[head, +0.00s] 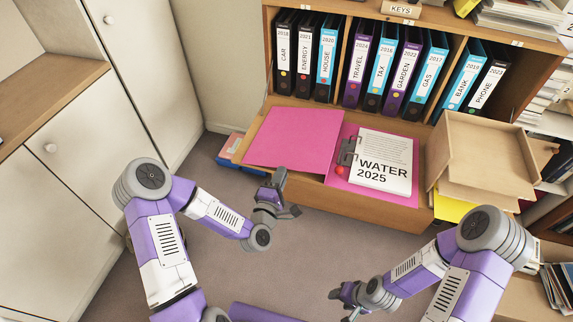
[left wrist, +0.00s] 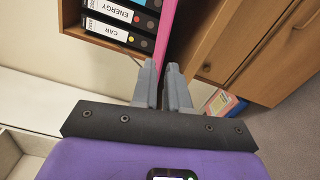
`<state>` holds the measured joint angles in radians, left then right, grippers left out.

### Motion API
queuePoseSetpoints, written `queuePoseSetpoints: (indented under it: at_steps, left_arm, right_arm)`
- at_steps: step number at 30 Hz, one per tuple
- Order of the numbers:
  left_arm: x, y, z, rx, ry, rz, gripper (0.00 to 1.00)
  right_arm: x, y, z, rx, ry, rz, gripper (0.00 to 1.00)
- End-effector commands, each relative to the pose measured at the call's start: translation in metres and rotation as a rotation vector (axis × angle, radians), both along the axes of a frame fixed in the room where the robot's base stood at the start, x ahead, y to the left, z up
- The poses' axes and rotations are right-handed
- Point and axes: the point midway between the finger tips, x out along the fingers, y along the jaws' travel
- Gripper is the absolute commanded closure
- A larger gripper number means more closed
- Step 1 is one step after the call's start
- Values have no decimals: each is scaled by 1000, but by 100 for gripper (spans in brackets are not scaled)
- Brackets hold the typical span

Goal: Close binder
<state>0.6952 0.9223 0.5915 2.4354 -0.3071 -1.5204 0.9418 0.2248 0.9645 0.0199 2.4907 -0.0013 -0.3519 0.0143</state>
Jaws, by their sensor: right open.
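The binder lies open on the wooden flap of the bureau. Its pink front cover (head: 296,137) is spread to the left and overhangs the flap's edge. The ring mechanism (head: 347,153) and the white sheets marked WATER 2025 (head: 384,160) are on the right half. My left gripper (head: 284,192) is at the cover's near edge. In the left wrist view its fingers (left wrist: 162,82) stand close together, with the pink cover edge-on just beyond the tips. I cannot tell whether they touch or grip it. My right gripper (head: 343,304) is open and empty, low in front of the bureau.
A row of labelled binders (head: 372,66) stands in the shelf behind. A wooden tray (head: 485,155) is right of the open binder. White cabinets (head: 92,150) are at the left. The carpeted floor (head: 250,285) in front is clear apart from my arms.

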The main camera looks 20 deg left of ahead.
Motion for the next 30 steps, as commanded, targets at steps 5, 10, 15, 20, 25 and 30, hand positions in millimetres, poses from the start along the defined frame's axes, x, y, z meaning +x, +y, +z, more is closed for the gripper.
queuePoseSetpoints:
  at_steps: [5, 10, 15, 20, 25, 30]
  left_arm:
    - [30, -2, -1, 2, -1, 0, 86]
    - [49, -3, -1, 2, 1, -1, 86]
    - [55, -3, -1, 2, 3, -3, 86]
    - [55, -3, -1, 2, 4, -2, 86]
    - [55, -3, -1, 3, 4, -2, 100]
    - [55, -3, -1, 2, 4, -2, 100]
  right_arm:
    - [0, 0, -6, 0, 0, 0, 48]
    - [0, 0, -9, 0, 0, 0, 48]
    - [0, 0, -9, 0, 0, 0, 48]
    - [0, 0, -9, 0, 0, 0, 48]
    - [0, 0, -9, 0, 0, 0, 48]
    - [0, 0, -9, 0, 0, 0, 48]
